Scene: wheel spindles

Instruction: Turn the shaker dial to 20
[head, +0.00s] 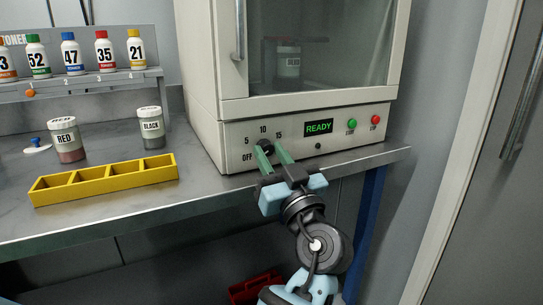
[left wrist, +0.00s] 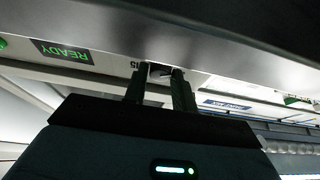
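The shaker is a cream cabinet (head: 232,133) with a glass door at the back right of the bench. Its dark dial (head: 266,146) sits low on the front panel, with OFF, 5, 10 and 15 marked around it. I see no 20 mark; my right-hand finger covers part of that side. The dial's pointer is too small to read. My left gripper (head: 269,147) has its two green fingers apart at the dial, one on each side. In the left wrist view the fingertips (left wrist: 164,72) also stand apart, close to the panel; contact is unclear. My right gripper is out of view.
The panel has a green READY display (head: 318,127), a green button (head: 351,124) and a red button (head: 375,120). A yellow divided tray (head: 105,181), a RED jar (head: 67,141) and a BLACK jar (head: 151,128) stand on the bench, left of the shaker.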

